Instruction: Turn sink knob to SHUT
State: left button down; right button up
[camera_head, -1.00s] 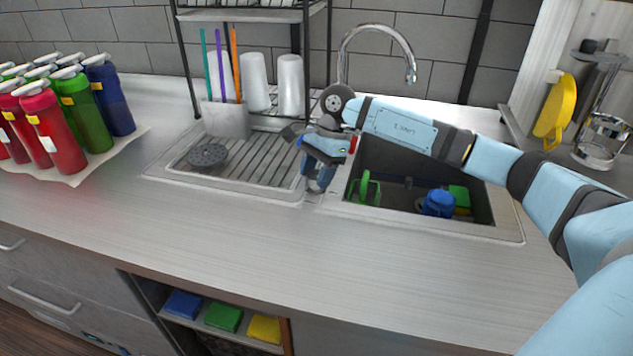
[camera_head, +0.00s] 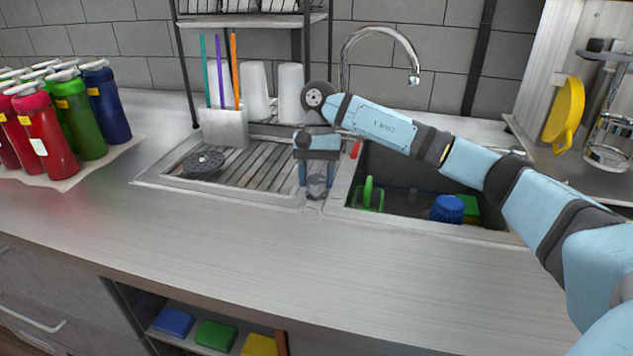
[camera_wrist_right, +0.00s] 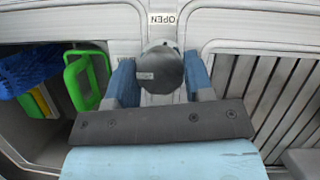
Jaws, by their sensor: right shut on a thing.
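The sink knob (camera_wrist_right: 160,72) is a round dark grey knob on the strip between the sink basin and the drainboard. It also shows in the head view (camera_head: 317,185). A label reading OPEN (camera_wrist_right: 162,19) sits on the rim beside it. No SHUT label is visible. My right gripper (camera_head: 316,176) points down over the knob, and its blue fingers lie on both sides of it, shut on it. The right wrist view shows the same fingers flanking the knob. My left gripper is not in view.
The sink basin (camera_head: 400,205) holds a green-handled item, a blue scrubber (camera_head: 447,209) and sponges. The ribbed drainboard (camera_head: 255,170) lies left of the knob. A curved faucet (camera_head: 413,70) stands behind. Several coloured bottles (camera_head: 45,130) stand at the left. The front counter is clear.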

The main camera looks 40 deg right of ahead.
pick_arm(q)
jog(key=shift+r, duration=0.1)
pick_arm(e)
jog(key=shift+n, duration=0.3)
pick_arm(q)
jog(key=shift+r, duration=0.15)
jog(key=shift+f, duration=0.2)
pick_arm(e)
jog(key=o, duration=0.9)
jog(key=shift+o, duration=0.2)
pick_arm(q)
jog(key=p, duration=0.2)
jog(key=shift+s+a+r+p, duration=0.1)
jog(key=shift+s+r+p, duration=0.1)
jog(key=shift+p, duration=0.1)
pick_arm(e)
jog(key=v, duration=1.3)
jog(key=shift+r, duration=0.4)
